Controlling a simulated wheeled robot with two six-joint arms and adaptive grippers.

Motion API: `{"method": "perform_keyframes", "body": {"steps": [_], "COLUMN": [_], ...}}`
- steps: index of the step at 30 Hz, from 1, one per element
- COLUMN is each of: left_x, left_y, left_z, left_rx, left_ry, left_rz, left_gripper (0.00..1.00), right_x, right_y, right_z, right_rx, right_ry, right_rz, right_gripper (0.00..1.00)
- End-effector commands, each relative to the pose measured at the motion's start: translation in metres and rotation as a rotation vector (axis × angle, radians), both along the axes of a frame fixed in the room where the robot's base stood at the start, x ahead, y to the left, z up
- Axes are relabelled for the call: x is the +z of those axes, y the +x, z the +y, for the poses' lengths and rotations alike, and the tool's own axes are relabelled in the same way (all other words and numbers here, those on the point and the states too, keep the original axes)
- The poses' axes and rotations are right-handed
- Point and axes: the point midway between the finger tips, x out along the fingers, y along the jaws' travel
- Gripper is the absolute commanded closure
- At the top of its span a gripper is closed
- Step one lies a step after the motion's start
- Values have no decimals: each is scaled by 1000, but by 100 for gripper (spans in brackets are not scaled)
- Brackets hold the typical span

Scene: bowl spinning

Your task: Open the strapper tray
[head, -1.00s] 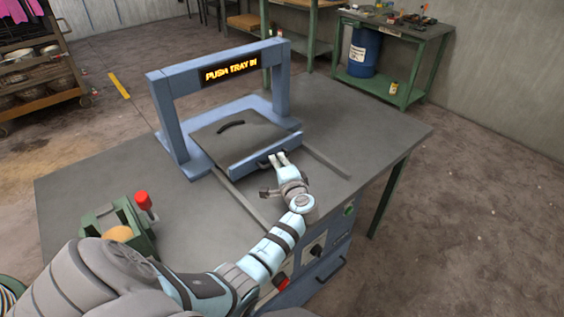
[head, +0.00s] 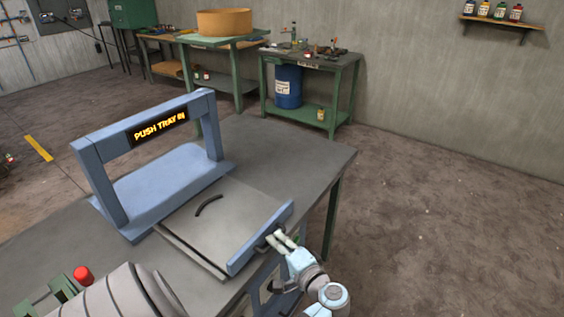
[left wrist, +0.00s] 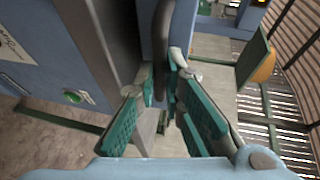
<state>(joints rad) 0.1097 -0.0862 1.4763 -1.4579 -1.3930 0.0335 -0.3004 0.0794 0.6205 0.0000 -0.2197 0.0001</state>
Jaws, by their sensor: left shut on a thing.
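The strapper (head: 100,185) is a blue arch on the workbench with a lit sign reading "PUSH TRAY IN". Its grey tray (head: 238,205) is slid out from under the arch towards the bench's front edge. The tray has a blue front panel (head: 258,240) with a dark handle, and a curved black mark on its top. My left gripper (head: 283,240) is at that handle, shut on it. In the left wrist view the dark handle (left wrist: 163,35) runs upright between the teal-padded fingers (left wrist: 162,85). My right gripper is out of view.
The grey bench top (head: 300,155) is clear right of the tray. A green device with a red knob (head: 83,275) sits at the lower left. Behind are a green side table (head: 320,62), a blue barrel (head: 288,87) and open floor on the right.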

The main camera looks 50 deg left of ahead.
Motion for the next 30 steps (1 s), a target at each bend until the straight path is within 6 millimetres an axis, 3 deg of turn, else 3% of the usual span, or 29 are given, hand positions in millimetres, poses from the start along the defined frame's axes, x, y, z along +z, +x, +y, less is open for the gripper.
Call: {"method": "perform_keyframes", "body": {"steps": [9, 10, 13, 23, 29, 30], "left_x": [-1, -1, 0, 2, 41, 52], "left_y": [0, 0, 0, 1, 1, 1], "left_z": [-1, -1, -1, -2, -1, -1], "left_rx": [1, 1, 1, -1, 1, 2], "left_ry": [-1, -1, -1, 0, 1, 2], "left_rz": [3, 3, 2, 1, -7, -9], "left_gripper": [100, 88, 72, 70, 70, 62], "right_x": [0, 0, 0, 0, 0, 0], "right_y": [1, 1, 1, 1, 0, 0], "right_z": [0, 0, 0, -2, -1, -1], "right_rx": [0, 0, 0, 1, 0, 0], "right_ry": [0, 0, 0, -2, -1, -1], "right_rz": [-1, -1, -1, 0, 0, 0], "right_gripper": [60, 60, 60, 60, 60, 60]}}
